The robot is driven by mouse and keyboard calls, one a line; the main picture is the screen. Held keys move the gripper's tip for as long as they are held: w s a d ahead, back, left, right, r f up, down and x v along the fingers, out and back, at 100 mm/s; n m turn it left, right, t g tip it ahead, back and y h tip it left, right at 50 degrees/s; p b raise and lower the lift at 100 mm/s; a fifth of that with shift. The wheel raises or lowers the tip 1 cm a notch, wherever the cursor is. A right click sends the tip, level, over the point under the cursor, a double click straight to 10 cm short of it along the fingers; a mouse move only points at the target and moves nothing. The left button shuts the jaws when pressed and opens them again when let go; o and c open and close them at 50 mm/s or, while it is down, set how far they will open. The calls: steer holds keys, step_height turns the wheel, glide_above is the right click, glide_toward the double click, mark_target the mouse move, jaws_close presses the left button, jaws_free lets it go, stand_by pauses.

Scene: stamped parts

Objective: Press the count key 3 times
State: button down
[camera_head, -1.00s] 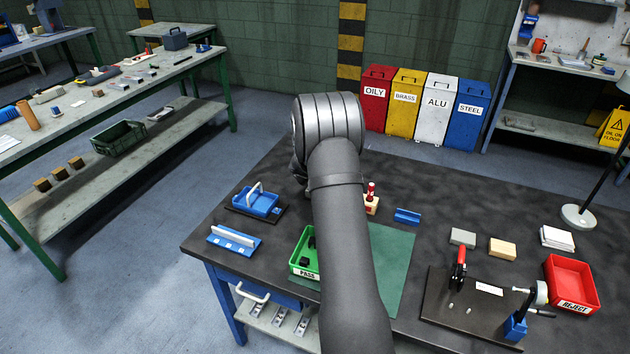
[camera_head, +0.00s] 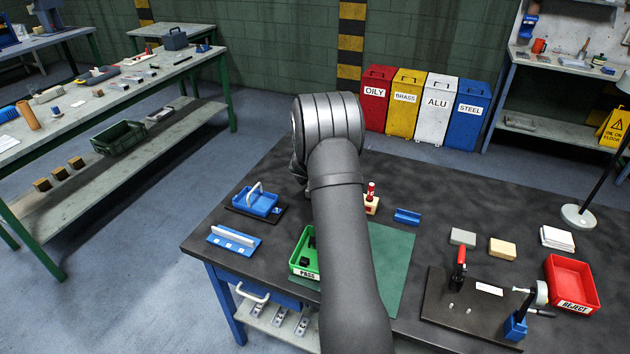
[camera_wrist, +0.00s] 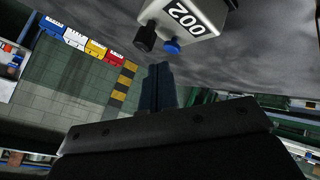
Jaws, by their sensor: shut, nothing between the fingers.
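In the wrist view a pale grey counter box (camera_wrist: 198,14) shows the number 002, tilted in the picture. A round blue key (camera_wrist: 171,46) and a black knob (camera_wrist: 144,40) stick out of its side; I see no label telling which is the count key. My gripper (camera_wrist: 158,68) is shut and empty, its fingertips just below the blue key in the picture. A small gap seems to show between them, though contact is hard to judge. In the head view my arm hides the counter and the fingertips.
On the dark bench (camera_head: 440,195) stand a blue tray (camera_head: 256,201), a green PASS bin (camera_head: 297,262), a red-topped stamp (camera_head: 371,193), a clamp fixture (camera_head: 460,270) and a red REJECT bin (camera_head: 570,275). The bench's back right is mostly clear.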

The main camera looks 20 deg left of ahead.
steer(key=shift+f, duration=0.15)
steer(key=shift+f, duration=0.25)
steer(key=shift+f, duration=0.5)
stand_by(0.6)
steer(key=shift+r, duration=0.9)
steer(key=shift+r, duration=2.55)
steer(key=shift+f, duration=0.15)
